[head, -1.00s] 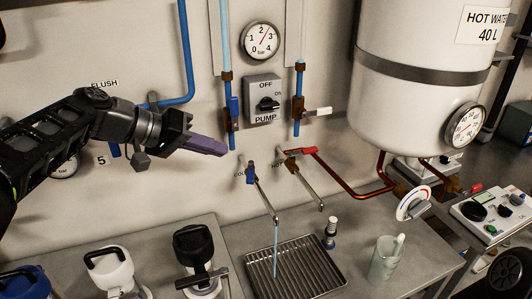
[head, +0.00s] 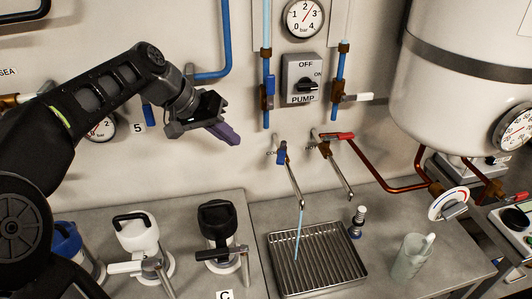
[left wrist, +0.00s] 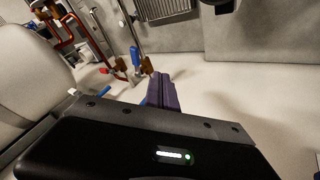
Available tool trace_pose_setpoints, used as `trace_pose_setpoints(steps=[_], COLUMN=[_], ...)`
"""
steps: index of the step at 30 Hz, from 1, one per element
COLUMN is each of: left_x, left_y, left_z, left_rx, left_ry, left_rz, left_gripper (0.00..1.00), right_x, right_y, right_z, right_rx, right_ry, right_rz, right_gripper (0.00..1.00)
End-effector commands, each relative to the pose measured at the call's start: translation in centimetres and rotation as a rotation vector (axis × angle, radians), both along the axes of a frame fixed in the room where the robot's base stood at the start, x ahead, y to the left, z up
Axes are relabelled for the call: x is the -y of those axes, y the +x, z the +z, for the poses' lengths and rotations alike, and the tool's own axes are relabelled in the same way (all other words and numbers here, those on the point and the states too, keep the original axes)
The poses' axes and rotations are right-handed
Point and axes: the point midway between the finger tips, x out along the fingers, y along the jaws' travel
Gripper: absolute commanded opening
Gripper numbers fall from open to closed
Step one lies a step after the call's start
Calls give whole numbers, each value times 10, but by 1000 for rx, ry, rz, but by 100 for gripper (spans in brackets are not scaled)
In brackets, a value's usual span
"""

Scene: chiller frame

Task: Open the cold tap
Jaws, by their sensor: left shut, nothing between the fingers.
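The cold tap (head: 282,155) is on the wall, with a blue lever that hangs down in the head view. A thin light-blue stream (head: 298,238) runs from its spout down to the drip tray (head: 277,283). The blue lever also shows in the left wrist view (left wrist: 135,56), just beyond my fingers. My left gripper (head: 232,137) is shut and empty, with purple fingers. It is to the left of the cold tap and a little above it, apart from it. The fingers show in the left wrist view (left wrist: 161,92). My right gripper is not in view.
The hot tap with a red lever (head: 338,135) is just right of the cold tap. Pipe valves with a blue lever (head: 268,92) and a white lever (head: 364,98) flank the pump switch (head: 302,80). Jugs (head: 217,225) stand below. A beaker (head: 411,257) stands right of the tray.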

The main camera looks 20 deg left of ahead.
Motion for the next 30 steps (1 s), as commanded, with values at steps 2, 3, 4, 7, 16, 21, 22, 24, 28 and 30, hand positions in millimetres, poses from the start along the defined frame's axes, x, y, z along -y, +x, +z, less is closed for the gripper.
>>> trace_pose_setpoints(steps=[2, 3, 4, 7, 16, 21, 22, 24, 28, 30], left_x=[5, 7, 9, 16, 49, 64, 65, 67, 67, 67], left_y=[6, 9, 12, 22, 45, 49, 50, 50, 50, 50], left_z=[-10, -16, -20, -36, -62, -63, -63, -64, -64, -64], left_rx=[-4, -4, -4, -5, 0, 0, 0, 0, 0, 0], left_ry=[-2, -2, -2, -2, 0, 0, 0, 0, 0, 0], left_rz=[-1, -1, -2, -2, -5, -2, -2, -2, 0, 0], left_gripper=[0, 0, 0, 0, 0, 0, 0, 0, 0, 0], right_x=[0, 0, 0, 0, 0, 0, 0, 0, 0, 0], right_y=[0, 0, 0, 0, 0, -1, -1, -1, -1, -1], right_z=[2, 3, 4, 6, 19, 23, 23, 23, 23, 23], right_rx=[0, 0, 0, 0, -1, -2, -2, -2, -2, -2], right_ry=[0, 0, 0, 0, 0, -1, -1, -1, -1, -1], right_rz=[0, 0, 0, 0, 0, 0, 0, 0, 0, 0], right_gripper=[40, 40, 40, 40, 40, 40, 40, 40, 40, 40])
